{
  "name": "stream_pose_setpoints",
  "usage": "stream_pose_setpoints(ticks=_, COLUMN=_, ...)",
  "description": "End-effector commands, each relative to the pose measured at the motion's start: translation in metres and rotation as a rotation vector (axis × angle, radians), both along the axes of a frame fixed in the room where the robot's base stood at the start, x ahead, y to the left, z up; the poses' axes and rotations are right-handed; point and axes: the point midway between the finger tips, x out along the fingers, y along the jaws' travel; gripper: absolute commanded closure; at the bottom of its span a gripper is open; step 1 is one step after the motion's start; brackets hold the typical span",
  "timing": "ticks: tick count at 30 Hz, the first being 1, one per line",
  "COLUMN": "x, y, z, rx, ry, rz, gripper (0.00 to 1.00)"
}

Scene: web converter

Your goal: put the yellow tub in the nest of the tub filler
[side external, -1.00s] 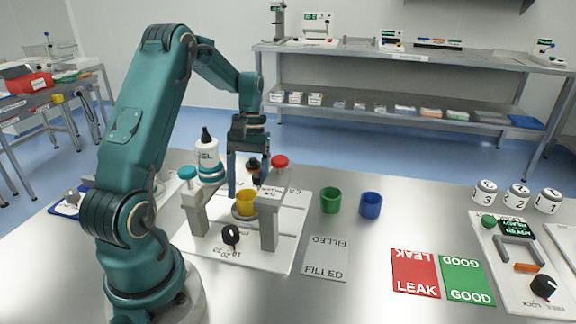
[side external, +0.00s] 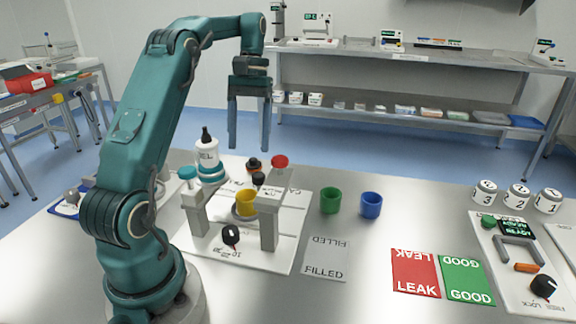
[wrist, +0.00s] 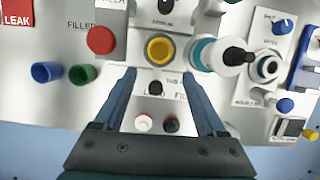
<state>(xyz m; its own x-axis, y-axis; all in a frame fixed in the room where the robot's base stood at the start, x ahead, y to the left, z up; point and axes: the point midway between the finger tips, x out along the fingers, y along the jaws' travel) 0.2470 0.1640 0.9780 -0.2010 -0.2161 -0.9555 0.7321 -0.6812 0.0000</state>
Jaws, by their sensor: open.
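The yellow tub (side external: 246,200) stands upright in the round nest (side external: 243,213) of the tub filler (side external: 231,236), between its two grey posts. The tub also shows in the wrist view (wrist: 159,50), seen from above, apart from my fingers. My gripper (side external: 248,146) is open and empty, raised well above and behind the filler. In the wrist view its fingers (wrist: 157,75) are spread wide with nothing between them. The side view partly hides the nest behind a post and the tub.
A green tub (side external: 331,200) and a blue tub (side external: 371,205) stand right of the filler. A white bottle (side external: 208,160) stands at its back left. FILLED (side external: 325,258), LEAK (side external: 415,272) and GOOD (side external: 467,279) mats lie to the right. Several numbered white pots stand at far right.

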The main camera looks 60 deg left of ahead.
Motion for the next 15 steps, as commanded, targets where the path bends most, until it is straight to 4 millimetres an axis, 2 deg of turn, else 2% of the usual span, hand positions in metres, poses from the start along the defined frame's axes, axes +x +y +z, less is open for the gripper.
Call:
stream_pose_setpoints(ticks=10, x=0.003, y=0.000, z=0.014, rx=0.004, ry=-0.006, rz=-0.007, gripper=0.27)
stream_pose_setpoints(ticks=15, x=0.007, y=-0.024, z=0.029, rx=0.053, ry=-0.062, rz=-0.085, gripper=0.27)
